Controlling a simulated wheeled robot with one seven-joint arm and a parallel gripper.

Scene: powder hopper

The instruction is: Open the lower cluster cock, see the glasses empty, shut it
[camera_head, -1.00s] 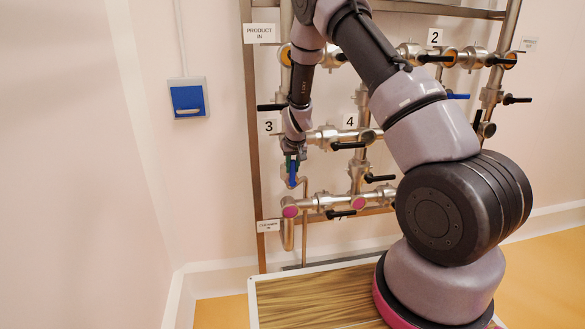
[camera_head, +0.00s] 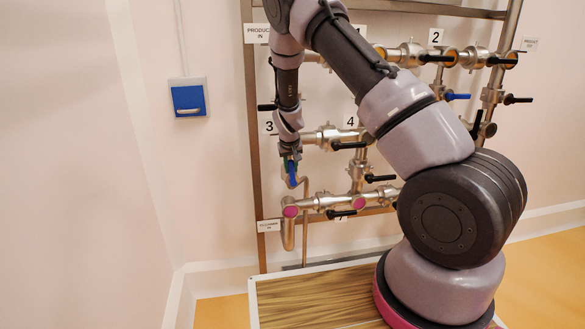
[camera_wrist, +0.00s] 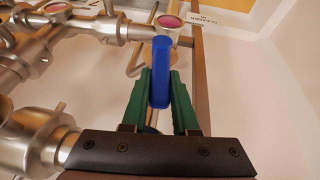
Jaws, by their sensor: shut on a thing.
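My gripper (camera_head: 291,156) is at the left of the pipe rack, below the number 3 label. Its green fingers (camera_wrist: 160,105) are shut on a blue cock handle (camera_wrist: 160,68), one on either side of it. The handle's blue end (camera_head: 292,174) points down in the head view. The cock's body is mostly hidden behind my gripper. Two sight glasses filled with pink, a left one (camera_head: 290,211) and a right one (camera_head: 359,202), sit on the lower pipe. Both also show at the top of the wrist view, one near the middle (camera_wrist: 172,21) and one at the left (camera_wrist: 56,7).
Black-handled valves stand close by, one right of my gripper (camera_head: 348,145) and one on the lower pipe (camera_head: 341,213). Another blue handle (camera_head: 457,97) is at upper right. A blue wall box (camera_head: 188,99) hangs left. The rack's left post (camera_head: 256,190) is near my gripper.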

